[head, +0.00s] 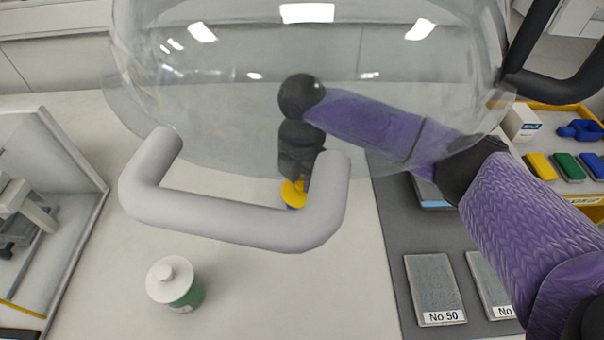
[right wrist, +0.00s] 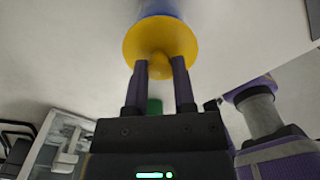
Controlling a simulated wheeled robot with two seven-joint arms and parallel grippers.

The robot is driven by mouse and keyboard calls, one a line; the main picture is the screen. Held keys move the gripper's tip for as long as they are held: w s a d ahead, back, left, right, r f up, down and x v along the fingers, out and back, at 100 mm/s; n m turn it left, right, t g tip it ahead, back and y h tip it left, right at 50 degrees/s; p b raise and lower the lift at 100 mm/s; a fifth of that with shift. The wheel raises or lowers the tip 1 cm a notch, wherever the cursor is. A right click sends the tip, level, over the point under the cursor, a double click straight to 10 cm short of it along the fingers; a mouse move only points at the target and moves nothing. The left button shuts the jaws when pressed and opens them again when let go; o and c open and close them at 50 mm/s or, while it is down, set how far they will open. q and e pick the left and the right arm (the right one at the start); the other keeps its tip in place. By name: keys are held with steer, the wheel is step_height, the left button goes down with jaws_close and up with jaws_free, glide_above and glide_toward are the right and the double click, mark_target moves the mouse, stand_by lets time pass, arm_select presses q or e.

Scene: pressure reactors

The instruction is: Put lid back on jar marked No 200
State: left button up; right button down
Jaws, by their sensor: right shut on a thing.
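A yellow round lid (head: 293,194) with a knob shows behind the clear shield in the head view, and also in the right wrist view (right wrist: 160,40). My right gripper (head: 297,178) reaches down behind the shield and is shut on the lid's knob; its two fingers (right wrist: 160,68) flank the knob. A blue body, which looks like a jar (right wrist: 160,8), lies just beyond the lid. I cannot tell if lid and jar touch. No marking on it is readable. A green jar with a white knobbed lid (head: 175,283) stands at the lower left. My left gripper is not in view.
The clear curved shield (head: 230,100) with a thick grey handle (head: 240,222) fills the upper middle. Grey pads on a dark mat lie at right, one marked No 50 (head: 435,285). A yellow-edged tray (head: 558,107) holds coloured blocks. A white-framed case (head: 55,200) stands left.

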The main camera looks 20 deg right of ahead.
stand_by(0.4)
steer(key=shift+f+p, duration=0.15)
steer(key=shift+p, duration=0.25)
stand_by(0.4)
steer(key=shift+p, duration=0.45)
jaws_free()
stand_by(0.4)
